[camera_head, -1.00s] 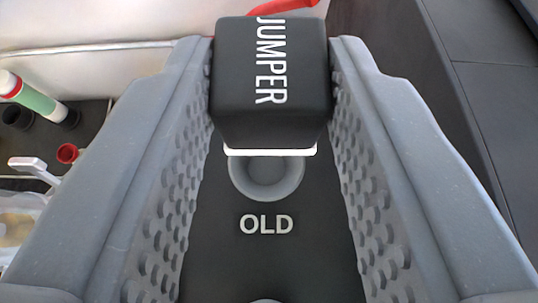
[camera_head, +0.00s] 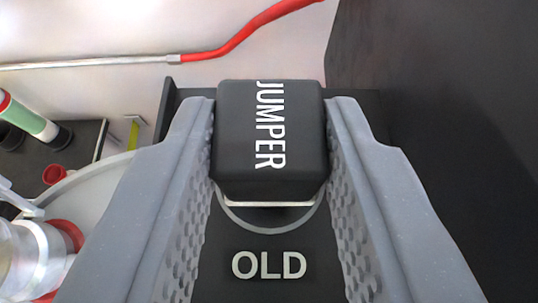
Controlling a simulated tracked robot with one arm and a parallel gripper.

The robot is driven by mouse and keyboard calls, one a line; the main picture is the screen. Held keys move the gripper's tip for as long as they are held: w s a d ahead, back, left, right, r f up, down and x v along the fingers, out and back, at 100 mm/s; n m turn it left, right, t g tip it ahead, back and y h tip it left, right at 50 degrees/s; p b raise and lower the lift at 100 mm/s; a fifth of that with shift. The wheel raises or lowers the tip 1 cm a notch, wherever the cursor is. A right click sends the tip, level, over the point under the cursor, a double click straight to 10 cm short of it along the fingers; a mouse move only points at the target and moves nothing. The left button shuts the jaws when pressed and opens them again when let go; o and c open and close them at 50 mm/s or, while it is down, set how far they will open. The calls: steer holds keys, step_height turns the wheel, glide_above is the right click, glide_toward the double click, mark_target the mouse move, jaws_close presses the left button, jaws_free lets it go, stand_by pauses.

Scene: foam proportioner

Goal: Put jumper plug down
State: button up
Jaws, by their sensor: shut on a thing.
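The jumper plug (camera_head: 268,140) is a black rounded block with white lettering "JUMPER". It sits between the two grey fingers of my gripper (camera_head: 269,155), which is shut on it. Its lower edge shows a pale strip. Just below it in the picture is a grey ring (camera_head: 270,222) on a black surface marked "OLD" (camera_head: 270,266). The plug covers the upper part of the ring. I cannot tell whether the plug touches the surface.
A red hose (camera_head: 245,35) with a metal rod (camera_head: 90,62) runs across the white back wall. At left are a green-and-white tube (camera_head: 30,118), a red cup (camera_head: 54,174), a white round rim (camera_head: 95,195) and a clear container (camera_head: 28,258). A dark panel (camera_head: 440,110) stands at right.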

steer(key=o, duration=1)
steer(key=shift+c, duration=0.2)
steer(key=shift+b+v, duration=0.95)
steer(key=shift+v, duration=5.05)
steer(key=s+a+r+n+t+y, duration=0.1)
steer(key=s+r, duration=0.2)
steer(key=r, duration=0.8)
steer(key=s+a+r+t+y, duration=0.1)
steer(key=s+a+r, duration=0.15)
steer(key=r, duration=0.85)
steer(key=s+d+r+m+t+h, duration=0.1)
steer(key=s+d+r+h, duration=0.1)
steer(key=s+r, duration=1)
steer(key=shift+s+d+r, duration=0.3)
steer(key=shift+d+r, duration=0.25)
steer(key=shift+r, duration=0.15)
